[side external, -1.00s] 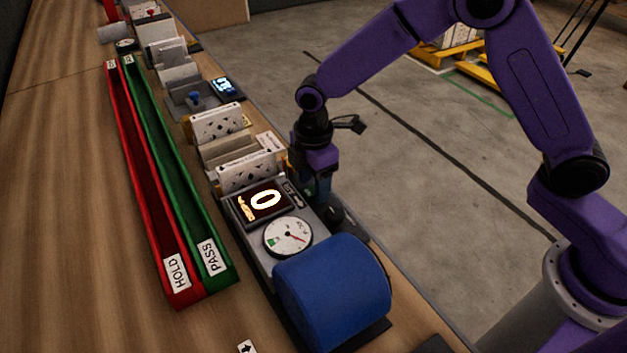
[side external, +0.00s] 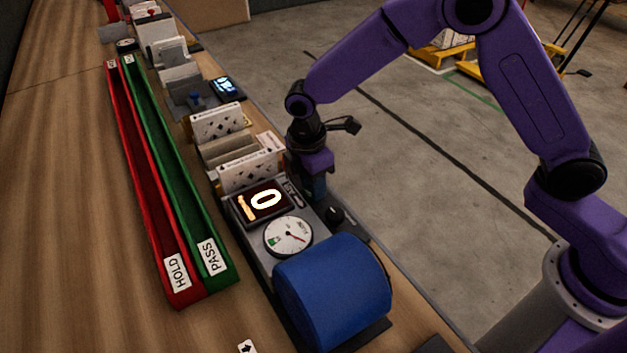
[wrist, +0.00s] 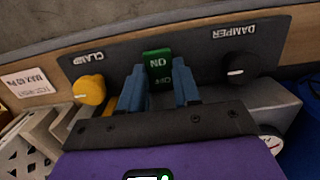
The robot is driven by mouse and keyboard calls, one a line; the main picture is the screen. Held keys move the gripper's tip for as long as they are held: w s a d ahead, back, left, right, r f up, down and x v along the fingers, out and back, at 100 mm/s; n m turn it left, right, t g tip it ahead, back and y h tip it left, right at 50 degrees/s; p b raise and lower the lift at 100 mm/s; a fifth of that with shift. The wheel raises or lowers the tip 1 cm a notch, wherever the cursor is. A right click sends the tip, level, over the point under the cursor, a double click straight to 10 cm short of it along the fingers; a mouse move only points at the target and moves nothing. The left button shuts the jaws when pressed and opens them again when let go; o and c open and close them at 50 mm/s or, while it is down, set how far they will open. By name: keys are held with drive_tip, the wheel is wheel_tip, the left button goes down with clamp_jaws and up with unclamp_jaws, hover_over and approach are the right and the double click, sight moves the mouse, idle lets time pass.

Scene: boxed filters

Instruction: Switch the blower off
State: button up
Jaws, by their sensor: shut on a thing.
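The blower is a large blue drum (side external: 330,290) on a grey base at the front of the bench. A panel in the wrist view carries a green rocker switch (wrist: 157,56) marked ON, with OFF lettering on its nearer part. My gripper (wrist: 160,88) has its blue fingers on both sides of this switch and is shut on it. The switch is hidden there.
A yellow CLAMP knob (wrist: 90,90) and a black DAMPER knob (wrist: 239,66) flank the switch. A round dial gauge (side external: 288,236) sits by the drum. Boxed filters (side external: 250,170) stand close by. Red HOLD (side external: 176,285) and green PASS (side external: 215,272) troughs lie to the left.

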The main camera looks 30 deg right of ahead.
sight(307, 194)
drive_tip(key=o, duration=1.1)
drive_tip(key=shift+c, duration=0.2)
wheel_tip(307, 194, up, 17)
drive_tip(key=a, duration=0.1)
drive_tip(key=shift+a+r, duration=0.2)
drive_tip(key=shift+a, duration=0.05)
drive_tip(key=s+d+f+m, duration=0.2)
drive_tip(key=s+d, duration=0.9)
drive_tip(key=s, duration=0.3)
drive_tip(key=s+d+f+m+y, duration=0.1)
drive_tip(key=s+d+f+m, duration=0.2)
drive_tip(key=s+d, duration=0.8)
drive_tip(key=s, duration=0.3)
drive_tip(key=shift+f, duration=0.15)
